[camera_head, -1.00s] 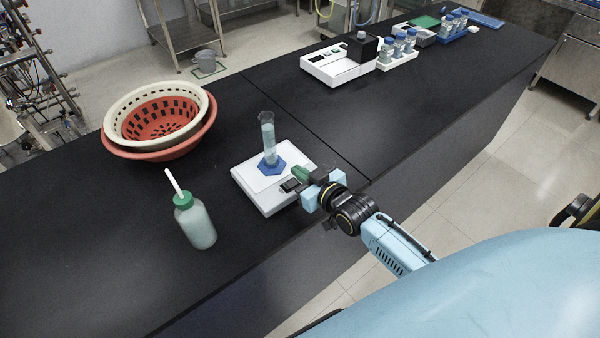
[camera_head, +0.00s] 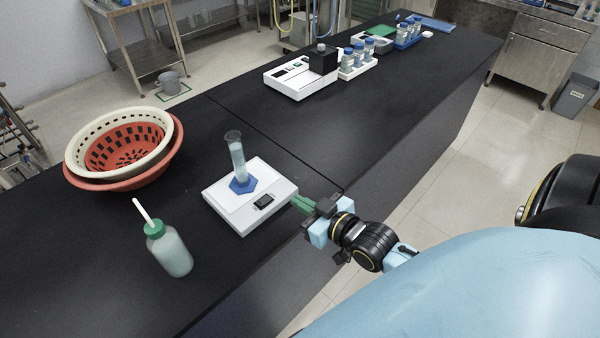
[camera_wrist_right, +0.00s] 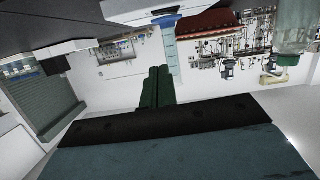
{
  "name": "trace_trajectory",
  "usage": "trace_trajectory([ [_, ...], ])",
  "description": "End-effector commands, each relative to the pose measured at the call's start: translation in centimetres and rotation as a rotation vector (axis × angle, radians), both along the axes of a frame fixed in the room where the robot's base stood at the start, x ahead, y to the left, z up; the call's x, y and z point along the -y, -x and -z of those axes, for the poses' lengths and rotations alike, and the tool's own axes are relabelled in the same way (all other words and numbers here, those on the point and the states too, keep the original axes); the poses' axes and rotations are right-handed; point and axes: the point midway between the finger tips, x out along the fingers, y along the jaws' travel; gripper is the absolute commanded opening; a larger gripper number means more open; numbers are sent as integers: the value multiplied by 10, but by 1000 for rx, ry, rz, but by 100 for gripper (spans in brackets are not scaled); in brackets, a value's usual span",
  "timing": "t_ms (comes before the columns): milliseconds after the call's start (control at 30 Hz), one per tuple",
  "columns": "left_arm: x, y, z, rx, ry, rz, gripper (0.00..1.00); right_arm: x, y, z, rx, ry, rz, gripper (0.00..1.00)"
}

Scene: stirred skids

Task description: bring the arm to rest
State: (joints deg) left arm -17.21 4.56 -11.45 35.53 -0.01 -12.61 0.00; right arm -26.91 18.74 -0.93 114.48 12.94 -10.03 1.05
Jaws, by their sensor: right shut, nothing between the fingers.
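My right gripper (camera_head: 303,205) is at the near edge of the black bench, just right of the white scale. Its green fingers are together and empty; they also show in the right wrist view (camera_wrist_right: 157,88). A graduated cylinder (camera_head: 237,158) with a blue hexagonal foot stands upright on the white scale (camera_head: 225,204). In the right wrist view the cylinder (camera_wrist_right: 169,48) appears beyond the fingers, apart from them. My left gripper is out of view.
A wash bottle (camera_head: 172,252) with a green cap stands left of the scale. Stacked cream and red baskets (camera_head: 150,172) sit at the bench's left. A second white instrument (camera_head: 292,78) and blue-capped bottles (camera_head: 358,58) stand farther back. The bench (camera_head: 260,125) between them is clear.

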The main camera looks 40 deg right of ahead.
Motion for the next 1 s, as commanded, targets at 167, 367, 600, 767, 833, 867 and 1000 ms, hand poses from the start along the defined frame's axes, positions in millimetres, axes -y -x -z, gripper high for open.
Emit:
trace_trajectory([
  [167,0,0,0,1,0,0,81,0,0,0,0,0,0,0],
  [367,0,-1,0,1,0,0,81,-4,2,3,-29,4,-2,0],
  [600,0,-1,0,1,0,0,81,-33,34,22,-305,44,-13,0],
  [767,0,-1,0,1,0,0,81,-49,73,30,-546,85,-11,0],
  [833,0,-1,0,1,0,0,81,-53,89,31,-635,101,-8,0],
  [867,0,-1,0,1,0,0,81,-55,96,31,-668,106,-7,0],
  [1000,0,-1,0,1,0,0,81,-58,123,29,-799,127,2,0],
])
